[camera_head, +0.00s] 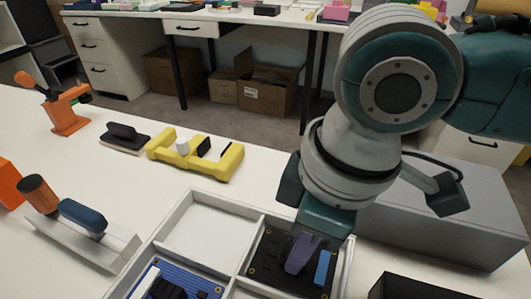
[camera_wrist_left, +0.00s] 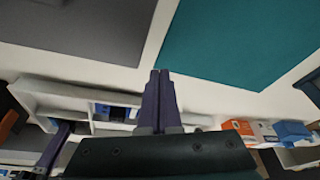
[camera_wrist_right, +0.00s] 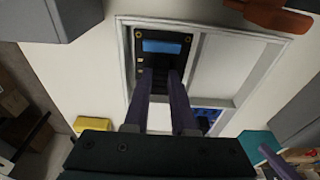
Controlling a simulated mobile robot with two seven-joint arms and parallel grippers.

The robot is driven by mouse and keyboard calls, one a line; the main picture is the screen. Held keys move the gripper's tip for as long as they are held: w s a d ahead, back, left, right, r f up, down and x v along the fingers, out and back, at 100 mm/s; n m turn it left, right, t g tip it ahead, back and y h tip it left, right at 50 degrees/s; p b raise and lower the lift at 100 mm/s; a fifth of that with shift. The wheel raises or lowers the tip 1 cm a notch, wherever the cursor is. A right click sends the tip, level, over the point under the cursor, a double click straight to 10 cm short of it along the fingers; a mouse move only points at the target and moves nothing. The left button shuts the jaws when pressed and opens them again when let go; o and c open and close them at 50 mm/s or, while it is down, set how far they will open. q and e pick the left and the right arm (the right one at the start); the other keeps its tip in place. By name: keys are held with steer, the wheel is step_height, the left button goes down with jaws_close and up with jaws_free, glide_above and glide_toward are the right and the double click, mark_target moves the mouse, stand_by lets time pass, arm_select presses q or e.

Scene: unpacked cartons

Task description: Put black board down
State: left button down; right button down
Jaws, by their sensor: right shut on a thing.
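The black board (camera_head: 265,262) with a blue part on top is at the right compartment of the white divided tray (camera_head: 165,238). It also shows in the right wrist view (camera_wrist_right: 143,58), inside the outline of a compartment. Whether it touches the tray floor is hard to tell. My right gripper (camera_head: 303,250) points down over the board, its purple fingers (camera_wrist_right: 163,80) shut on the board's dark part. My left gripper (camera_wrist_left: 160,76) shows only in the left wrist view, with its fingers together and nothing between them.
A blue board (camera_head: 205,285) with black parts lies in the front compartment; the back left compartment is empty. A trowel (camera_head: 85,228), yellow level (camera_head: 210,160), black-handled float (camera_head: 122,137) and orange tool (camera_head: 66,110) lie left and behind. A grey box (camera_head: 440,220) stands right.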

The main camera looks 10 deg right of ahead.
mark_target(312, 268)
steer(key=c, duration=0.7)
jaws_free()
steer(key=shift+f, duration=0.1)
steer(key=shift+c, duration=0.2)
arm_select(q)
step_height(312, 268, up, 4)
steer(key=p, duration=0.3)
steer(key=shift+f+p, duration=0.15)
steer(key=shift+p, duration=0.25)
arm_select(e)
step_height(312, 268, up, 12)
steer(key=s+d, duration=0.1)
steer(key=shift+d, duration=0.25)
